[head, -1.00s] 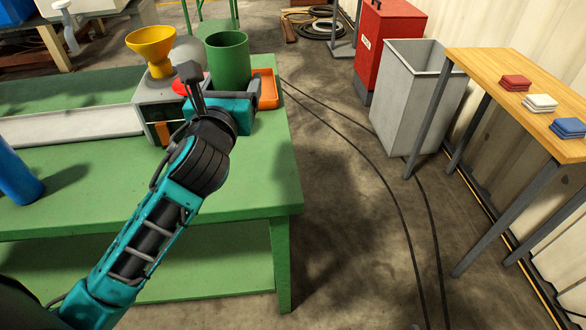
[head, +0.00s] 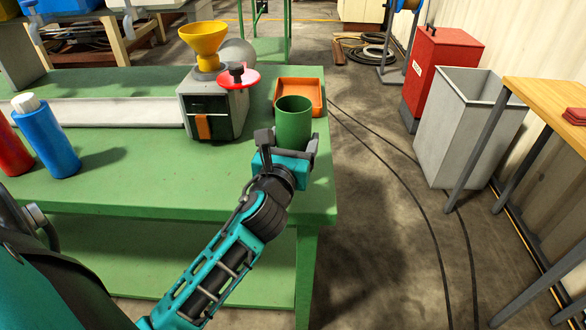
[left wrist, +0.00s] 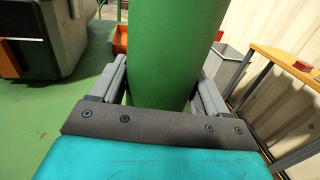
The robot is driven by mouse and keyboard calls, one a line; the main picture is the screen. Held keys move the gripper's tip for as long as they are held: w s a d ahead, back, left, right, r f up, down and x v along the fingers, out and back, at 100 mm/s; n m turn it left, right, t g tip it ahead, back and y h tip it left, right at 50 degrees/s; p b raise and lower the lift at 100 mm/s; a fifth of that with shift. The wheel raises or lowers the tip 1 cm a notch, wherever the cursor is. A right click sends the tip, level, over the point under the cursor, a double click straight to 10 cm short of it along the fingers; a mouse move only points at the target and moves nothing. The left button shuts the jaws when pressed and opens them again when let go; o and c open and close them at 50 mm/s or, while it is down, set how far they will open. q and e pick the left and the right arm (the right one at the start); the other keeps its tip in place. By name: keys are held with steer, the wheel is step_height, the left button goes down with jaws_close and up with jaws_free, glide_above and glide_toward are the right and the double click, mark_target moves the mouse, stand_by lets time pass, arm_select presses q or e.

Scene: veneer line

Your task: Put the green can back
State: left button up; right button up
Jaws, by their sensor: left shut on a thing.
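The green can (head: 293,128) stands upright between the fingers of my left gripper (head: 287,145), near the right end of the green table. My left gripper is shut on it. In the left wrist view the can (left wrist: 175,50) fills the middle, with a grey finger on each side. An orange tray (head: 320,94) lies just behind the can on the table. I cannot tell whether the can's base, hidden by the gripper, touches the table. My right gripper is not in view.
A grey machine (head: 212,105) with a yellow funnel and red handwheel stands left of the can. Blue (head: 45,140) and red (head: 10,150) bottles stand at the left of the green table (head: 130,180). A grey bin (head: 462,130) and wooden table (head: 550,100) are at right.

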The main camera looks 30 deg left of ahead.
arm_select(q)
steer(key=shift+f, duration=0.35)
step_height(320, 180, down, 4)
steer(key=shift+r+b, duration=0.15)
steer(key=shift+b, duration=0.9)
steer(key=shift+f, duration=0.2)
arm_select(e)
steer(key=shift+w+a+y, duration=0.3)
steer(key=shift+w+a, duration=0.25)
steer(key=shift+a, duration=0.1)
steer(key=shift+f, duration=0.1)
arm_select(q)
steer(key=o, duration=1.3)
steer(key=shift+f, duration=0.1)
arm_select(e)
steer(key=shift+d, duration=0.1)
